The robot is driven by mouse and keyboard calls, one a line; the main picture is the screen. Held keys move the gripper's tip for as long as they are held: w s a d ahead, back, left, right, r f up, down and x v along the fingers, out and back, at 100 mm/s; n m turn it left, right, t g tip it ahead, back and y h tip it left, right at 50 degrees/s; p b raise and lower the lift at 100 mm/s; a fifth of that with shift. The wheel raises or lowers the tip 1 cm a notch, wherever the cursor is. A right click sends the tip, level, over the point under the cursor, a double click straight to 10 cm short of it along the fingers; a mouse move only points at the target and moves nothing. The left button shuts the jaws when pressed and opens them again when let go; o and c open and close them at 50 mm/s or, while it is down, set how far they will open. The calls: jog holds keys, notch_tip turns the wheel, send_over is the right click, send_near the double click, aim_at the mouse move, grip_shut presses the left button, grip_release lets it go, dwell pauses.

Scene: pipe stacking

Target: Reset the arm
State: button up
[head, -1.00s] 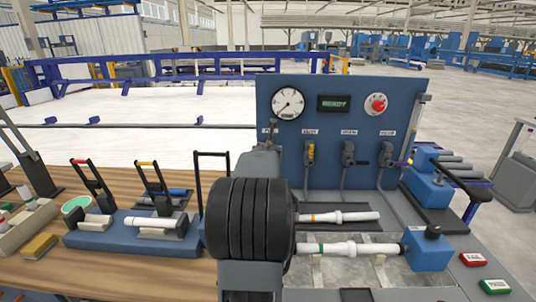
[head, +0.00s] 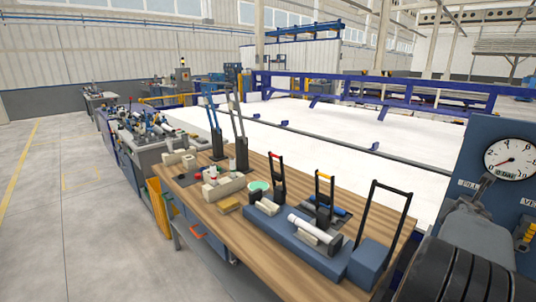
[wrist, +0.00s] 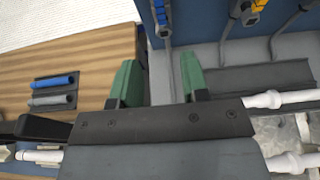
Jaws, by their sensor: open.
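My gripper (wrist: 160,84) shows in the wrist view with two green fingertips held wide apart. It is open, with nothing between the fingers. It hangs over the gap between the wooden bench (wrist: 85,50) on the left and the blue panel station (wrist: 207,15) on the right. White pipe ends (wrist: 265,99) lie to the right of the gripper, apart from it. In the head view the gripper is out of sight; only my dark ribbed arm part shows at the lower right.
In the head view the wooden bench (head: 265,278) holds a blue fixture with a white pipe (head: 314,228) and several upright lever handles (head: 385,205). A gauge panel (head: 490,155) stands close on the right, beside my arm. Grey floor (head: 60,220) at the left is clear.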

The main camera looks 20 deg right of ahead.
jog(key=s+a+f+m+g, duration=0.1)
jog(key=s+f+m+g, duration=0.25)
jog(key=m, duration=0.75)
jog(key=a+f+m+y, duration=0.3)
jog(key=a+f+m, duration=0.1)
jog(key=a+m, duration=0.45)
jog(key=w+a+m+y+p, duration=0.1)
jog(key=a+y, duration=0.2)
jog(key=a, duration=1)
jog(key=a+f+m+y+p, duration=0.1)
jog(key=a+y, duration=0.2)
jog(key=a, duration=1)
jog(key=w+a+m+t+y, duration=0.1)
jog(key=a+y, duration=0.2)
jog(key=a, duration=1.1)
jog(key=shift+w+f+m+p, duration=0.15)
jog(key=shift+w+m+p, duration=0.2)
jog(key=shift+p, duration=0.05)
jog(key=shift+d, duration=0.15)
